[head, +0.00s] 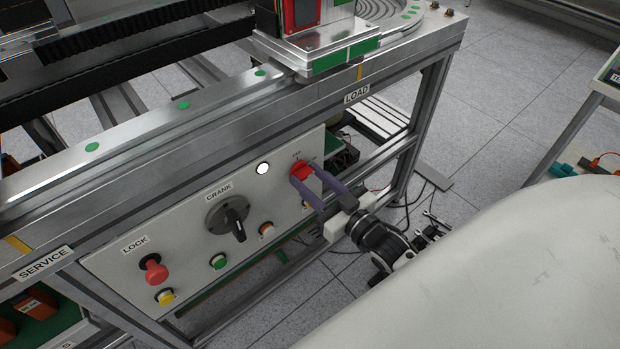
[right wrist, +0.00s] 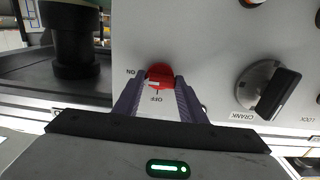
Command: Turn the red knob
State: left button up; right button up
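The red knob (head: 300,170) is on the right part of the sloped grey control panel (head: 190,250). In the right wrist view the red knob (right wrist: 160,75) sits between ON and OFF labels. My right gripper (head: 304,173) reaches the panel from the lower right, with its purple fingers apart. In the right wrist view the fingertips of my right gripper (right wrist: 160,80) are on either side of the knob. Whether they touch it I cannot tell. My left gripper is not in view.
The panel also carries a black crank knob (head: 232,217), a red lock button (head: 154,270), a white lamp (head: 263,168) and small coloured buttons. The metal frame edge (head: 150,160) runs above the panel. A pale rounded surface fills the lower right of the head view.

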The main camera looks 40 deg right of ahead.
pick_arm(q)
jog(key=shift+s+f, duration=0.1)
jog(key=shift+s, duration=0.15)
pick_arm(e)
jog(key=shift+c, duration=1)
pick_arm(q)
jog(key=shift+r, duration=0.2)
pick_arm(e)
jog(key=shift+n, duration=0.4)
jog(key=shift+n+p, duration=0.55)
jog(key=shift+n, duration=0.05)
jog(key=n+p, duration=0.1)
jog(key=n, duration=0.9)
jog(key=shift+n+p, duration=0.3)
jog(key=shift+p, duration=0.05)
jog(key=shift+n, duration=0.9)
jog(key=n, duration=0.2)
jog(key=shift+n+b, duration=0.3)
jog(key=shift+b, duration=0.05)
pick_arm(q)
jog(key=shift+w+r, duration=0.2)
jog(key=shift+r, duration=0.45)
pick_arm(e)
jog(key=shift+n, duration=0.5)
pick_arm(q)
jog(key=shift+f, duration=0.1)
